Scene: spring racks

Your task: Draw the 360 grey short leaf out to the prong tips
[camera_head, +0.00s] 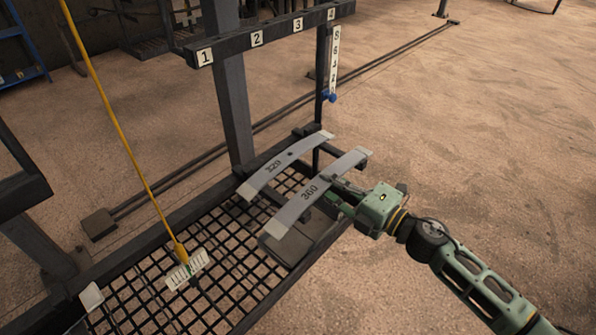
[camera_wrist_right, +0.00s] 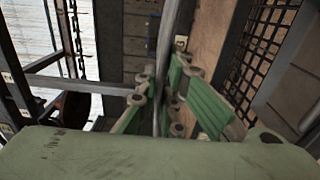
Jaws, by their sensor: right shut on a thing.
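The grey short leaf marked 360 (camera_head: 317,189) is a curved strip lying on the rack's prongs, in front of and to the right of a similar grey leaf marked 320 (camera_head: 284,165). My right gripper (camera_head: 345,199) reaches in from the right and is shut on the 360 leaf near its middle. In the right wrist view the leaf (camera_wrist_right: 165,62) shows as a thin grey edge between the green fingers (camera_wrist_right: 161,108). The prongs under the leaves are mostly hidden. My left gripper is not in view.
A dark mesh shelf (camera_head: 165,290) spreads below and left of the leaves. A post carries a numbered bar (camera_head: 275,36) above. The floor to the right is open.

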